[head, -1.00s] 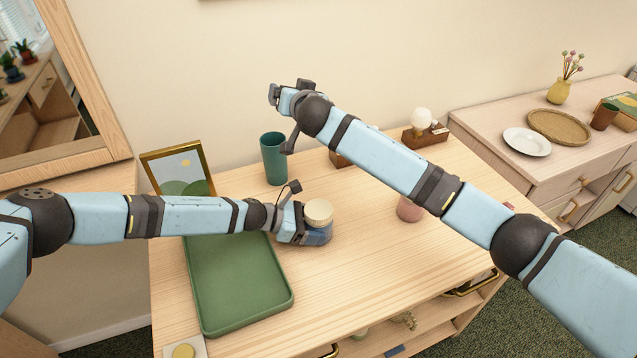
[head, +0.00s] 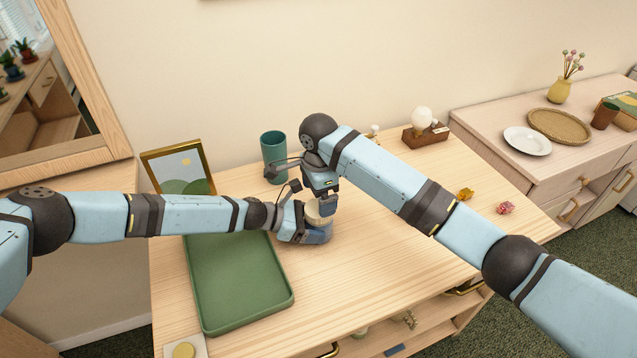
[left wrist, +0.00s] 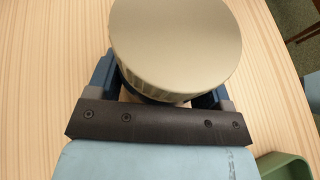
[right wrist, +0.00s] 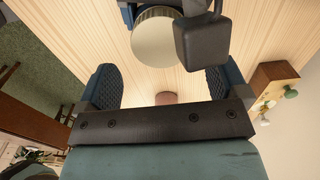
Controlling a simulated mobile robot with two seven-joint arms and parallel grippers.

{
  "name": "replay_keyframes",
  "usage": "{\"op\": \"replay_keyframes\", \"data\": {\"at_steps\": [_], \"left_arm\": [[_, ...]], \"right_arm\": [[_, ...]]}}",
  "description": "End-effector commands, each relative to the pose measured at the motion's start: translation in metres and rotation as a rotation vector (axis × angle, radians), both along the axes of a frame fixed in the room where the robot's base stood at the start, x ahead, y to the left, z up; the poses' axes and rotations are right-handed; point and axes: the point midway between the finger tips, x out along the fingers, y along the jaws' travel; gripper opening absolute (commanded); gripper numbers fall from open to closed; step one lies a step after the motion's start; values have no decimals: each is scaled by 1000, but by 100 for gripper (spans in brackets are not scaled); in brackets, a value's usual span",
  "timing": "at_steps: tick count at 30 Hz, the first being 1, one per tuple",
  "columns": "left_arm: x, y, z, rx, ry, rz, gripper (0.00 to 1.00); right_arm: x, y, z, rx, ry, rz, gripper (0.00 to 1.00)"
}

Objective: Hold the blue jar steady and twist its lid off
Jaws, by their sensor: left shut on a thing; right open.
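The jar's round cream lid (head: 313,213) is on top of the jar, above the table right of the tray. The lid fills the top of the left wrist view (left wrist: 178,45). The jar's body is mostly hidden by my left gripper (head: 308,232), which is shut around it below the lid. My right gripper (head: 325,195) points down close by the lid and partly covers it in the head view. In the right wrist view its fingers (right wrist: 155,85) are open and empty, and the lid (right wrist: 165,42) lies beyond them, not between them.
A green tray (head: 240,318) lies left of the jar. A teal cup (head: 273,155) and a picture frame (head: 178,152) stand behind. A bulb lamp on a wooden base (head: 425,135) and small yellow (head: 466,194) and pink (head: 505,208) things are to the right. The front right tabletop is clear.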

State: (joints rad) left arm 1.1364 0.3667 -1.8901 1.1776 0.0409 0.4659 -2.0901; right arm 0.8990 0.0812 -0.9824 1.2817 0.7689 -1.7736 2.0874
Motion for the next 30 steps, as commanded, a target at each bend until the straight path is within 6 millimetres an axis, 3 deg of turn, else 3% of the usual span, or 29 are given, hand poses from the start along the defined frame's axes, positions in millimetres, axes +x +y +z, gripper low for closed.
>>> {"op": "replay_keyframes", "data": {"at_steps": [9,20,27,28,30], "left_arm": [[0,0,1,0,0,0,7],[0,0,0,0,0,0,7],[0,0,0,0,0,0,7],[0,0,0,0,0,0,7],[0,0,0,0,0,0,7]], "right_arm": [[1,-1,-42,-1,-2,0,92],[1,0,-48,-1,-4,1,92],[1,0,-48,-1,-4,1,43],[1,0,-48,-1,-4,1,73],[1,0,-48,-1,-4,1,90]]}}
